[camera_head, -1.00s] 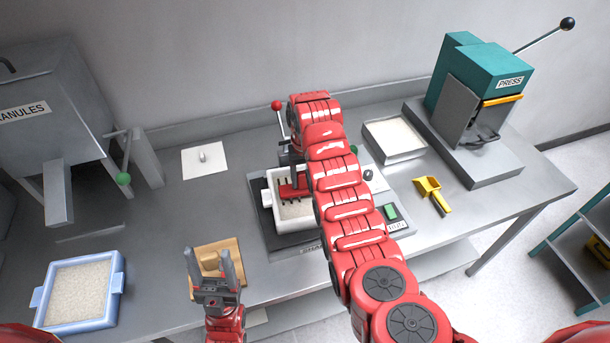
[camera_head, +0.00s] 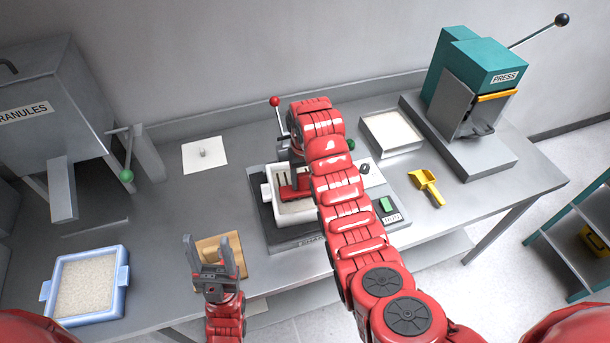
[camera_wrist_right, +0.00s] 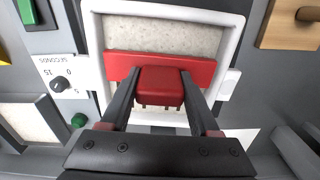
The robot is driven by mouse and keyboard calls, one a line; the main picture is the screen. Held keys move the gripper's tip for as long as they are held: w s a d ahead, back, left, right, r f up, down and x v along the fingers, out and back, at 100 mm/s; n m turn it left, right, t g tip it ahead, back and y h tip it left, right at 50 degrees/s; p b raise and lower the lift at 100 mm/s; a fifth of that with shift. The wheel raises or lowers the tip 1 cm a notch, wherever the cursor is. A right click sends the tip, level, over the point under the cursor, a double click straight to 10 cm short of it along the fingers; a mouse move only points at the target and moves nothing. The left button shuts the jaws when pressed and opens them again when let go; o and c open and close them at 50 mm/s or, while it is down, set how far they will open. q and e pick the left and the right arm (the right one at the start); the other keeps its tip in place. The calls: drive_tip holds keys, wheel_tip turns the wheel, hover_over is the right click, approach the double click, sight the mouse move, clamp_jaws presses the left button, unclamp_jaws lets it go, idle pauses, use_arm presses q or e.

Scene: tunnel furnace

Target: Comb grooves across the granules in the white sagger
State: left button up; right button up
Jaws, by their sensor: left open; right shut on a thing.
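The white sagger (camera_head: 272,206) sits on the grey machine at the middle of the bench, with pale granules (camera_wrist_right: 165,38) inside. My right gripper (camera_wrist_right: 158,80) is shut on the red comb (camera_wrist_right: 120,66). How deep the teeth sit is hidden. My left gripper (camera_head: 214,258) is open and empty above the wooden block and board (camera_head: 232,248).
A blue tray of granules (camera_head: 122,282) stands at the front left. A granules hopper (camera_head: 50,120) is behind it. A yellow scoop (camera_head: 427,186), a pale-filled tray (camera_head: 392,150) and a teal press (camera_head: 478,70) are to the right. A red-knobbed lever (camera_head: 275,101) rises behind the sagger.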

drive_tip(key=shift+s+p, duration=0.25)
drive_tip(key=shift+p, duration=0.35)
drive_tip(key=shift+s+d+f, duration=0.1)
drive_tip(key=shift+s, duration=0.2)
drive_tip(key=shift+p, duration=0.35)
drive_tip(key=shift+s+d+r+p, duration=0.2)
drive_tip(key=shift+s+p, duration=0.3)
drive_tip(key=shift+p, duration=0.65)
drive_tip(key=shift+s, duration=0.15)
